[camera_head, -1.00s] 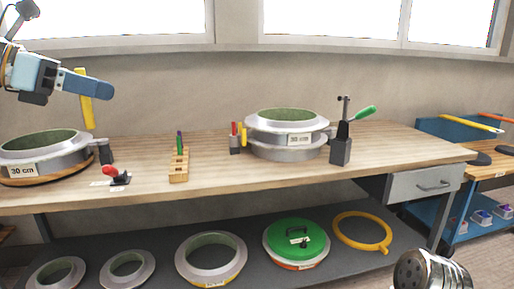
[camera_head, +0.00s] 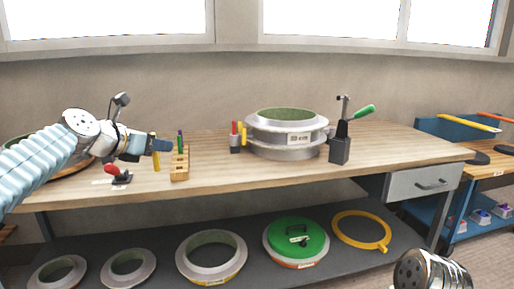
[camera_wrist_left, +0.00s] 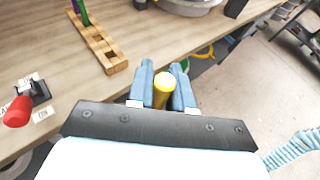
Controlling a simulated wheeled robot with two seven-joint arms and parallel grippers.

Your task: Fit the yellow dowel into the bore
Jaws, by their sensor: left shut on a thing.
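My left gripper (camera_head: 160,145) is shut on the yellow dowel (camera_head: 156,162), which it holds upright over the front part of the bench. In the left wrist view, the gripper (camera_wrist_left: 164,72) has the dowel (camera_wrist_left: 163,92) between its two blue fingers. A wooden block with holes (camera_head: 179,173) stands just right of the dowel, apart from it, with a green peg (camera_head: 180,146) at its far end. It also shows in the left wrist view (camera_wrist_left: 112,58). I cannot tell which hole is the bore. My right gripper is not in view.
A stacked round mould (camera_head: 290,153) stands mid-bench, with a small holder (camera_head: 235,146) beside it and a green-handled clamp (camera_head: 340,150) to its right. My left arm mostly covers another mould at left.

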